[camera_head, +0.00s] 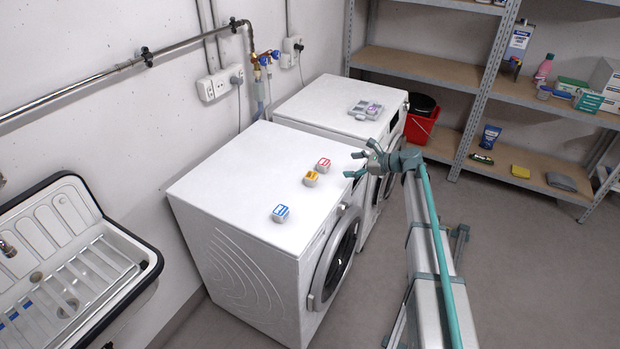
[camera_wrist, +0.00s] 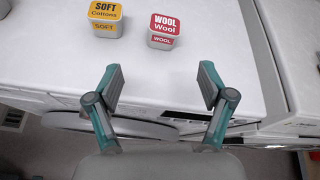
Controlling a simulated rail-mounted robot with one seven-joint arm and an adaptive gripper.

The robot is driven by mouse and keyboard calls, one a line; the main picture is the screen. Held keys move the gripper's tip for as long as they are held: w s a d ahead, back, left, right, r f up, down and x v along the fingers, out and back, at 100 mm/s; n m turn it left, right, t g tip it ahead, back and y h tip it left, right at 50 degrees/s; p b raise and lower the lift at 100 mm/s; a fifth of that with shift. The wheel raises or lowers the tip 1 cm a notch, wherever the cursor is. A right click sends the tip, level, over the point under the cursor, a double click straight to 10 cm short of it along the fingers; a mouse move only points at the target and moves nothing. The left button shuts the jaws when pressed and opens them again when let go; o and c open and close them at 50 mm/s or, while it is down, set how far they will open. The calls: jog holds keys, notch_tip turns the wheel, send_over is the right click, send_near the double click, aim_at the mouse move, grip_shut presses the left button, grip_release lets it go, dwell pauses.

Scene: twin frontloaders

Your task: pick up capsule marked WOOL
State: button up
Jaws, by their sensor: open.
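The WOOL capsule (camera_wrist: 164,30) is a small white capsule with a red label, standing on the front washing machine's top. In the head view the red-marked capsule (camera_head: 323,165) is the one nearest my gripper (camera_head: 360,164). In the wrist view my gripper (camera_wrist: 158,92) is open and empty, its two teal fingers apart. The WOOL capsule lies ahead of the fingertips, roughly between their lines, and is not touched. The yellow SOFT Cottons capsule (camera_wrist: 106,18) stands left of it; it also shows in the head view (camera_head: 310,178).
A blue-marked capsule (camera_head: 280,213) stands further along the front washer top (camera_head: 235,185). A grey tray (camera_head: 366,110) lies on the rear washer (camera_head: 325,100). A sink (camera_head: 60,250) is at left, shelves (camera_head: 480,80) at right. The washer top around the capsules is clear.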

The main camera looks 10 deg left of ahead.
aim_at(326, 162)
jog(key=shift+a+r+m, duration=0.25)
jog(key=shift+r+m, duration=0.05)
jog(key=shift+m, duration=0.4)
jog(key=shift+w+m, duration=0.1)
jog(key=shift+m, duration=0.3)
jog(key=shift+w+d+f+m, duration=0.1)
jog(key=shift+w+m, duration=0.1)
jog(key=shift+m, duration=0.1)
jog(key=shift+w, duration=0.1)
jog(key=p+x, duration=0.1)
jog(key=x, duration=0.4)
jog(key=shift+a+p, duration=0.4)
jog(key=p+x, duration=0.1)
jog(key=x, duration=0.1)
jog(key=p+x, duration=0.1)
jog(key=x, duration=0.1)
jog(key=shift+w+a+p, duration=0.2)
jog(key=shift+a+p, duration=0.1)
jog(key=shift+a, duration=0.2)
jog(key=c, duration=1.1)
